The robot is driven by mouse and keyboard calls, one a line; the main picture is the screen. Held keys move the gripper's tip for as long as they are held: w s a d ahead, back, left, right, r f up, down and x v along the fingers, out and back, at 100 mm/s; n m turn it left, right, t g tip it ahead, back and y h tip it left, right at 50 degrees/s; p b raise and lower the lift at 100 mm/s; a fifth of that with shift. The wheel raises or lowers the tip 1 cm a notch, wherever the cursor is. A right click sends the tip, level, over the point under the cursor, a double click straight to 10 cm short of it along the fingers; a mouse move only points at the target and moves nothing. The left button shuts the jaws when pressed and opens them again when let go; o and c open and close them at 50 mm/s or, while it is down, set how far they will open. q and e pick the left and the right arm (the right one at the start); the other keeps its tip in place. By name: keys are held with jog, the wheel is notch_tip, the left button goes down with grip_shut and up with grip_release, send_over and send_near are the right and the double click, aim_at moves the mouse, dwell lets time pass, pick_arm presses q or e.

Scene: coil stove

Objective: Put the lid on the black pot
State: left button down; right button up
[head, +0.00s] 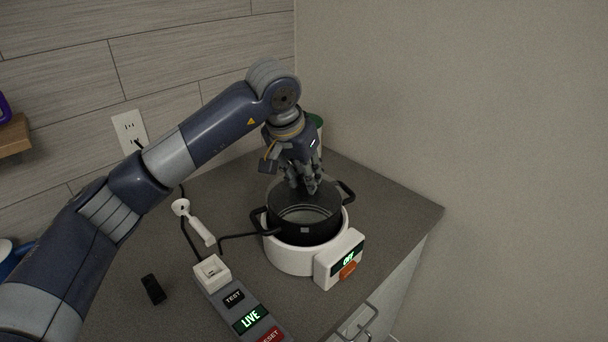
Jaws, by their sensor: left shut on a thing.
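The black pot (310,234) stands upright on a white round coil stove, with a handle on its left side and one on its right. My left gripper (309,190) comes down from above over the pot's opening. Its fingers are shut on what looks like the lid (293,205), which is see-through and hard to tell from the pot's inside. The fingers hide part of it. I cannot tell whether the lid touches the pot's rim. My right gripper is not in view.
A wall rises behind; the counter's right edge is close.

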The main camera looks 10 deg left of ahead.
pick_arm(q)
jog(key=shift+f+b, duration=0.45)
jog(key=shift+b, duration=0.15)
dwell(1.6)
dwell(0.4)
jog(key=c, duration=0.7)
grip_release()
jog(key=shift+r, duration=0.1)
jog(key=shift+r+p, duration=2.25)
jog(key=shift+r, duration=1.2)
grip_shut()
